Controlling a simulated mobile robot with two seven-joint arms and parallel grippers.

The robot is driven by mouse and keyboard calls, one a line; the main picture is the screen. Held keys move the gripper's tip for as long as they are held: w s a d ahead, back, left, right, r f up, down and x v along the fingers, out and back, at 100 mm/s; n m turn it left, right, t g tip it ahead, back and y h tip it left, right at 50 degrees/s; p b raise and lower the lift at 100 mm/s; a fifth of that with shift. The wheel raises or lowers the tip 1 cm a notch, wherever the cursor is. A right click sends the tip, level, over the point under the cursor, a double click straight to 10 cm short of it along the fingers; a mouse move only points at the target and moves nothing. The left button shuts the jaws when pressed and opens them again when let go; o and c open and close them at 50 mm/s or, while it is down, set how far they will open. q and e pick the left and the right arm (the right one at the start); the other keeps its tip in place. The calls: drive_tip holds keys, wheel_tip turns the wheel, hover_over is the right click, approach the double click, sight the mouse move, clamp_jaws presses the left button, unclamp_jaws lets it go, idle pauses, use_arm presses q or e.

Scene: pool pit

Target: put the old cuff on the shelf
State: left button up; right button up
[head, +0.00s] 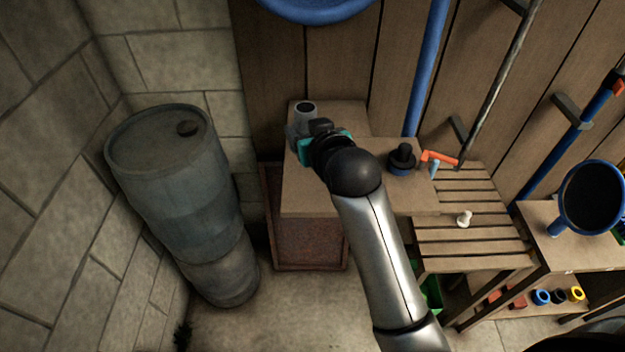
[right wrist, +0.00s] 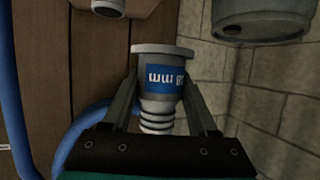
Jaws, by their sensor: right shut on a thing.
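The old cuff (right wrist: 162,78) is a grey flanged cylinder with a blue label and a ribbed end, seen in the right wrist view. My right gripper (right wrist: 163,108) is shut on it, one finger on each side. In the head view my right gripper (head: 297,138) is above the left part of a wooden shelf top (head: 315,200); my wrist hides most of the cuff there. Whether the cuff touches the wood, I cannot tell. My left gripper is out of view.
Another grey piece with a dark opening (head: 304,110) shows just behind the gripper. A black and blue fitting (head: 402,160) stands to the right, near an orange-handled valve (head: 438,157). A slatted bench (head: 460,240) lies farther right. A large barrel (head: 180,190) stands left.

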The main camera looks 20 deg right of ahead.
drive_tip(key=b, duration=0.2)
hover_over(307, 193)
wheel_tip(307, 193, down, 10)
drive_tip(key=shift+d, duration=0.1)
drive_tip(key=shift+f, duration=2.4)
drive_tip(key=shift+f+b, duration=0.2)
drive_tip(key=shift+b, duration=0.1)
drive_tip(key=o, duration=1.4)
drive_tip(key=shift+r, duration=0.2)
drive_tip(key=p+v, duration=0.1)
drive_tip(key=v, duration=1.1)
drive_tip(key=shift+p, duration=0.35)
